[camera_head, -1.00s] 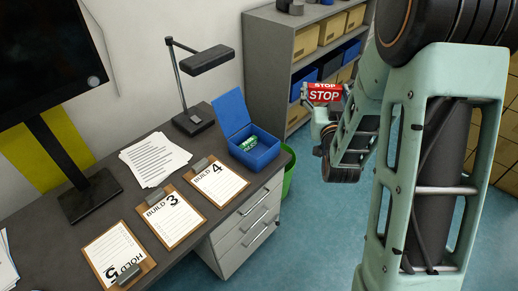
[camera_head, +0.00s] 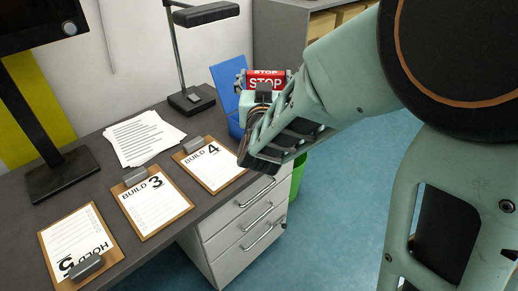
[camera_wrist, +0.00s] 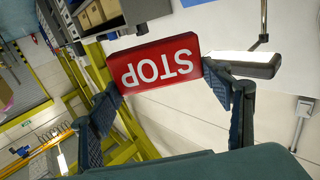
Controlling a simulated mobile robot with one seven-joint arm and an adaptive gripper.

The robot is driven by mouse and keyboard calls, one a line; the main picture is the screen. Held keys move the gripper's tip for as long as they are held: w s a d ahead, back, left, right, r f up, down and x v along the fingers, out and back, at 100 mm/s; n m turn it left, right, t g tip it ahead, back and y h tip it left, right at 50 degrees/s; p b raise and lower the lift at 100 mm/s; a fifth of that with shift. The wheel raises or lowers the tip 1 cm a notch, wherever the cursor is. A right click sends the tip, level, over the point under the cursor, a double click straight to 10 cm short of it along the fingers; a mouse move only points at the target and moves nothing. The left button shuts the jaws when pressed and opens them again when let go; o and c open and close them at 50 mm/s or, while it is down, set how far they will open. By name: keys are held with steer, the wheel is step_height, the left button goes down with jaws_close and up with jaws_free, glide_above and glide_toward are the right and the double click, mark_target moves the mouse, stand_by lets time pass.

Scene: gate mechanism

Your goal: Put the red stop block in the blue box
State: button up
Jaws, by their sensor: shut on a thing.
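The red stop block (camera_head: 264,80), with white STOP lettering, is held in my gripper (camera_head: 264,84) in the head view. In the wrist view the block (camera_wrist: 160,64) sits between the two fingers of my gripper (camera_wrist: 165,92), its lettering upside down. The blue box (camera_head: 231,90) stands on the desk with its lid raised. My gripper and the block are in front of the box in the picture and hide most of it, including its inside. I cannot tell how high the block is above the box.
A black desk lamp (camera_head: 190,100) stands left of the box. Clipboards, such as BUILD 4 (camera_head: 212,166), and paper sheets (camera_head: 142,137) lie on the grey desk. A green bin (camera_head: 298,176) is beside the drawers (camera_head: 243,228). A shelf unit (camera_head: 280,35) stands behind.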

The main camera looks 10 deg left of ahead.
mark_target(248, 88)
steer(key=shift+y, duration=0.5)
steer(key=a+f+b, duration=0.1)
steer(key=s+a+f+b, duration=0.1)
steer(key=a, duration=0.1)
steer(key=s+a+f+b, duration=0.1)
steer(key=shift+s+a+f, duration=0.1)
steer(key=shift+a, duration=0.05)
steer(key=w+d+f+b, duration=0.3)
steer(key=w+f+b, duration=0.1)
steer(key=w+f, duration=0.9)
steer(key=shift+w+d, duration=0.15)
steer(key=shift+d, duration=0.2)
steer(key=shift+b, duration=0.3)
steer(key=shift+f+b, duration=0.35)
steer(key=shift+b, duration=0.1)
steer(key=shift+f+b, duration=0.25)
steer(key=shift+b, duration=0.15)
